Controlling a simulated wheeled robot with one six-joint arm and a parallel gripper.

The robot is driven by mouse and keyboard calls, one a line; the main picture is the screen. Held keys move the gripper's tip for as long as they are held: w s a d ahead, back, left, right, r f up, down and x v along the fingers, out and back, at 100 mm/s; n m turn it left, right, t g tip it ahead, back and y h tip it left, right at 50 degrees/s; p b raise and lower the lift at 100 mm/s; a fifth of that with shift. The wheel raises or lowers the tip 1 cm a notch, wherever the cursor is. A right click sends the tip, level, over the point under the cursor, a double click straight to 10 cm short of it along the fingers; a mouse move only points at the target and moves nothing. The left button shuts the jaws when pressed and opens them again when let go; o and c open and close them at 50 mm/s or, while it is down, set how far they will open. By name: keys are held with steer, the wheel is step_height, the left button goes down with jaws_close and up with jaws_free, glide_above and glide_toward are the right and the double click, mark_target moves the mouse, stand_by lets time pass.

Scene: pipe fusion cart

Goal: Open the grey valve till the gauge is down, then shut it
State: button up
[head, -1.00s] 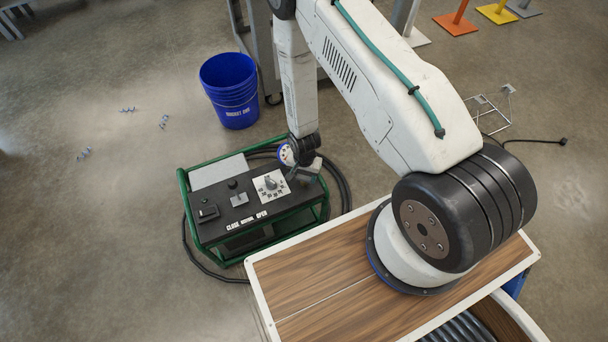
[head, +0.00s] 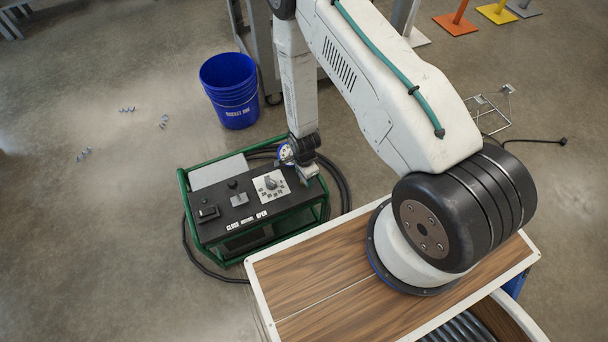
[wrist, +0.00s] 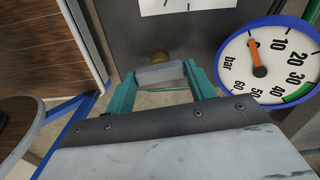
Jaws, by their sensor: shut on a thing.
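My gripper (wrist: 161,88) is shut on the grey valve handle (wrist: 160,75), with one teal finger at each end of it. A brass part shows just beyond the handle. In the head view my gripper (head: 306,175) is at the right end of the cart's dark top panel, and the valve is too small and covered to make out. The round gauge (wrist: 270,62) has a blue rim and stands right of the gripper. Its orange needle points up, left of the 10 mark, near the low end of the scale. The gauge also shows partly in the head view (head: 286,153).
The green-framed cart (head: 228,238) carries a dial plate (head: 270,186), a lever and a small box on its panel. A black hose loops around it. A blue bucket (head: 229,92) stands behind. My wood-topped base is close at the front right.

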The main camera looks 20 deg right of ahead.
stand_by(0.3)
steer(key=o, duration=1)
step_height(320, 180, up, 8)
steer(key=shift+f, duration=0.1)
